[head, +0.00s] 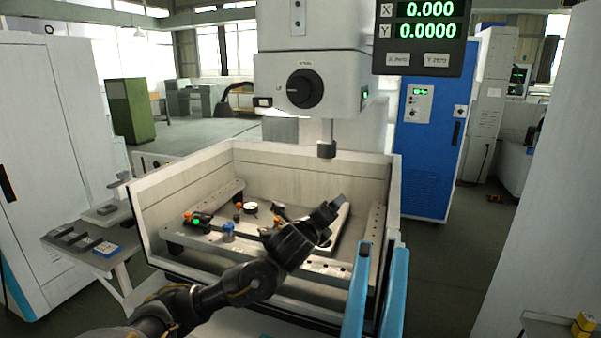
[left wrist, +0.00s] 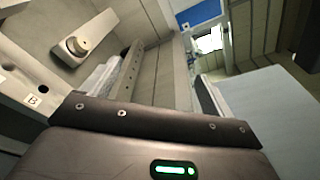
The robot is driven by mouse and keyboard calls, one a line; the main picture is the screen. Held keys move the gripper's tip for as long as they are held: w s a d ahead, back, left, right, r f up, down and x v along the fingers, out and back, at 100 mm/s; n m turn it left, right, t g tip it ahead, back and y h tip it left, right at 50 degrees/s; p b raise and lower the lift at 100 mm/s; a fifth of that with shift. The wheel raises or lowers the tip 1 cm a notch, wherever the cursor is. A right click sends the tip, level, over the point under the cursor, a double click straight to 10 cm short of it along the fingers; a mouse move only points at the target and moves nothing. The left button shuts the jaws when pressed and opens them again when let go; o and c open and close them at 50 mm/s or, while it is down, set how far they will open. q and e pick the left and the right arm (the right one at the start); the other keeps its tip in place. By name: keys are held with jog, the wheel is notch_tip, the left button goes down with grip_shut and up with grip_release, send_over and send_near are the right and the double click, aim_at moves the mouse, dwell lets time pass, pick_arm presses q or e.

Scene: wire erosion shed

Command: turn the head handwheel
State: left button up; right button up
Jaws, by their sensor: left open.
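The head handwheel (head: 305,89) is a round black wheel on the front of the white machine head (head: 345,85), at upper centre of the head view. Nothing touches it. My left gripper (head: 333,210) is over the open work tank, well below the handwheel and a little to its right. It is open and looks empty. In the left wrist view my dark gripper body with a green light fills the bottom; its fingertips are not clear, and I cannot make out the handwheel there. My right gripper is not in view.
The tank (head: 190,185) has raised pale walls; small fixtures and a blue-capped part (head: 228,232) lie inside. A spindle (head: 327,147) hangs below the head. The readout box (head: 425,38) overhangs at upper right. Blue-edged panels (head: 394,290) stand at the tank's right front.

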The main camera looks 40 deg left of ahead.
pick_arm(q)
jog(key=a+r+m+t+y, duration=0.1)
jog(key=a+r+m, duration=0.15)
jog(key=r, duration=0.45)
jog(key=a+r+m+t+y, duration=0.1)
jog(key=a+r+t, duration=0.15)
jog(key=r, duration=0.55)
jog(key=m+y, duration=0.3)
send_near(299, 93)
jog(key=shift+t, duration=0.35)
jog(key=p+x, duration=0.7)
jog(key=x, duration=0.2)
jog(key=shift+w+a+r, duration=0.1)
jog(key=shift+w+a, duration=0.1)
jog(key=shift+w+a+p, duration=0.25)
jog(key=shift+w+p, duration=0.2)
jog(key=shift+w, duration=0.15)
jog(key=shift+c, duration=0.4)
jog(key=c, duration=0.9)
jog(key=shift+n, duration=0.25)
